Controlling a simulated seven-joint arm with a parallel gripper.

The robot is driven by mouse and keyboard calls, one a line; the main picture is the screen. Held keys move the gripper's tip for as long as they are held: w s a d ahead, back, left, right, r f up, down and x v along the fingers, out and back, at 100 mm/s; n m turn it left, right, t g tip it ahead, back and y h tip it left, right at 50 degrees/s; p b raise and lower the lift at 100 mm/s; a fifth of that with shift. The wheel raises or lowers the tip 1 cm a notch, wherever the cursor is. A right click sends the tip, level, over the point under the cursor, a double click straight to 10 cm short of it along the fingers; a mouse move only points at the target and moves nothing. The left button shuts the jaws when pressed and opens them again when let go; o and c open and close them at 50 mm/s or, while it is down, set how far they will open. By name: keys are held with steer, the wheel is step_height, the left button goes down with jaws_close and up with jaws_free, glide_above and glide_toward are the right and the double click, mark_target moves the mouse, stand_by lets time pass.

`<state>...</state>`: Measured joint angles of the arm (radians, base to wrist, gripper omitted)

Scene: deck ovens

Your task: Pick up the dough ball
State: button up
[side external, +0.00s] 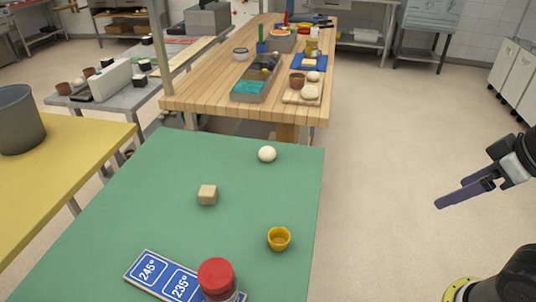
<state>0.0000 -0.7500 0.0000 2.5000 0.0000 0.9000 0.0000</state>
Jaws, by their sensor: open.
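The dough ball (267,154) is a small, pale, round lump. It sits alone near the far right edge of the green table (233,241). My gripper (438,204) is at the right of the picture, out past the table's right edge. Its long dark fingers point left and slightly down. The fingers overlap in this view, and nothing shows between them. It is well apart from the dough ball, which is in full view.
On the green table are a wooden cube (207,195), a yellow cup (279,239), a red-lidded jar (216,279) and a blue sign (164,274) reading 245° and 235°. A cluttered wooden table (200,89) stands behind. The table between cube and ball is clear.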

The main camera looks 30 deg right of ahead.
steer(key=w+d+r+n+t, duration=0.1)
steer(key=w+r+t, duration=0.4)
steer(key=w, duration=0.6)
steer(key=w+d+r+t, duration=0.1)
steer(key=w+r+t, duration=0.2)
steer(key=w+r, duration=0.6)
steer(key=n+g+y, duration=0.2)
steer(key=n+y, duration=0.2)
steer(key=y, duration=0.1)
glide_above(272, 151)
steer(key=s+d, duration=0.5)
steer(key=s, duration=0.6)
steer(key=f, duration=3.1)
steer(key=shift+w+a+f, duration=0.2)
steer(key=shift+w+f, duration=0.05)
steer(key=shift+f, duration=0.15)
steer(key=shift+m, duration=0.3)
steer(key=x, duration=0.7)
steer(key=shift+w+f, duration=0.25)
steer(key=shift+x, duration=2.9)
steer(key=shift+a, duration=0.15)
steer(key=c, duration=1.4)
